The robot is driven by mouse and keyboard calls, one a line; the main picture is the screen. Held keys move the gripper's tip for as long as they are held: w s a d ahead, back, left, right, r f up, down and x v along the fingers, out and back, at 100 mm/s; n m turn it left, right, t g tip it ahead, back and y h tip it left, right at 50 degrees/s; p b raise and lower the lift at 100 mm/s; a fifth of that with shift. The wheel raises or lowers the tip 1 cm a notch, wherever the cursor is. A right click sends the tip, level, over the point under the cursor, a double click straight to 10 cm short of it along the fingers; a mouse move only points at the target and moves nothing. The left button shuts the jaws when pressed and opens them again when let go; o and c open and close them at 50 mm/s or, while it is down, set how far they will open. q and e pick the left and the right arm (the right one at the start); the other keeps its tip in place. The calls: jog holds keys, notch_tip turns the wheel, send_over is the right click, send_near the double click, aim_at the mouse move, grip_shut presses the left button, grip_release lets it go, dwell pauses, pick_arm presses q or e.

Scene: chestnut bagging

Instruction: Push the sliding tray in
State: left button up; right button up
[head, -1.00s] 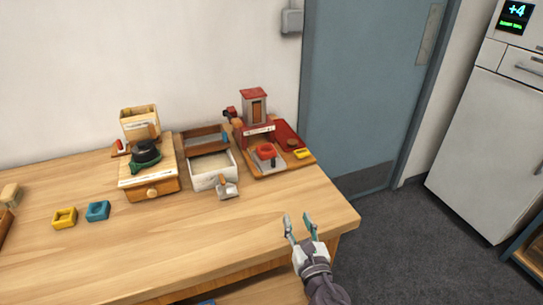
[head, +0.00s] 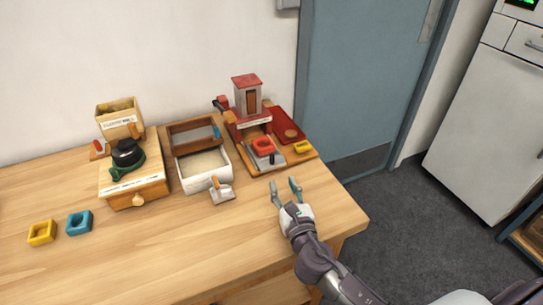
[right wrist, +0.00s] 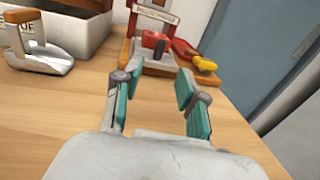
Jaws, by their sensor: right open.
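The red-roofed station (head: 247,92) stands on a wooden base at the back right of the table. A grey sliding tray (head: 278,160) lies at the front of its base, with a red square mould (head: 263,146) on it. The mould also shows in the right wrist view (right wrist: 154,41), straight ahead between the fingers. My right gripper (head: 284,188) is open and empty, just in front of the tray and apart from it. In the right wrist view its teal-padded fingers (right wrist: 151,92) stand wide apart. My left gripper is not in view.
A white bin (head: 204,178) with a metal scoop (head: 222,193) stands left of the station. Further left are a wooden drawer box (head: 134,186), a blue mould (head: 79,222) and a yellow mould (head: 41,232).

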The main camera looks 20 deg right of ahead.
aim_at(273, 161)
jog(key=w, duration=1.1)
jog(key=shift+w+d, duration=0.25)
jog(key=shift+d, duration=0.15)
grip_shut()
